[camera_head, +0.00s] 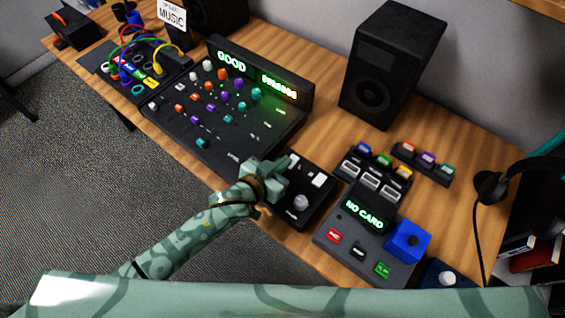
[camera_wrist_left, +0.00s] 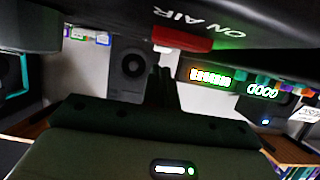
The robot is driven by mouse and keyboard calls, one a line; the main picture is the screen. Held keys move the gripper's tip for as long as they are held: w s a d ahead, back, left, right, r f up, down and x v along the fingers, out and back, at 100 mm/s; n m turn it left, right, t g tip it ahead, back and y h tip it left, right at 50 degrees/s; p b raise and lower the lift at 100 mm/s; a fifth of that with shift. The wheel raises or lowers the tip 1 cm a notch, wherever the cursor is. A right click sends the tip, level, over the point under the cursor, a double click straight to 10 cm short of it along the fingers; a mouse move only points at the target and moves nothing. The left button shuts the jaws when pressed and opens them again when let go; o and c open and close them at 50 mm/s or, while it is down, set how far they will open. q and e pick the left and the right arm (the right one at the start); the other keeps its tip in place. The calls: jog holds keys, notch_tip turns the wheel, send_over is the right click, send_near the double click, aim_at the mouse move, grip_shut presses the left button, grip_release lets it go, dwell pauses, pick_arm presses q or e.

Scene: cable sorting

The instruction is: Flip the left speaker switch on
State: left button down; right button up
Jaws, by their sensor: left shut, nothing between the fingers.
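A small black control box (camera_head: 322,205) sits at the table's front edge. It has two pale switches, a left one (camera_head: 294,159) and a right one (camera_head: 319,180), and a round knob (camera_head: 301,203). My left gripper (camera_head: 284,170) is shut and empty over the box's left side, close to the left switch. I cannot tell whether it touches the switch. In the left wrist view the closed fingers (camera_wrist_left: 163,80) point toward a panel marked ON AIR (camera_wrist_left: 208,23), seen upside down, with a red part (camera_wrist_left: 182,40). My right gripper is out of view.
A mixer (camera_head: 190,135) with lit displays stands left of the box, and a NO CARD console (camera_head: 345,240) stands right. A black speaker (camera_head: 390,65) is behind; another (camera_head: 222,12) is at the back left. Headphones (camera_head: 490,187) hang at right.

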pick_arm(q)
jog(key=r+p, duration=0.2)
jog(key=p, duration=0.1)
jog(key=r+p, duration=0.3)
jog(key=shift+s+a+r, duration=0.15)
jog(key=shift+a, duration=0.05)
jog(key=shift+s+a+f, duration=0.2)
jog(key=shift+s+a, duration=0.1)
jog(key=shift+s, duration=0.25)
jog(key=shift+s+a+f, duration=0.2)
jog(key=shift+s+a, duration=0.05)
jog(key=shift+s, duration=0.3)
jog(key=s+a, duration=0.4)
jog(key=s, duration=0.2)
jog(key=shift+a+r+p, duration=0.3)
jog(key=shift+a, duration=0.05)
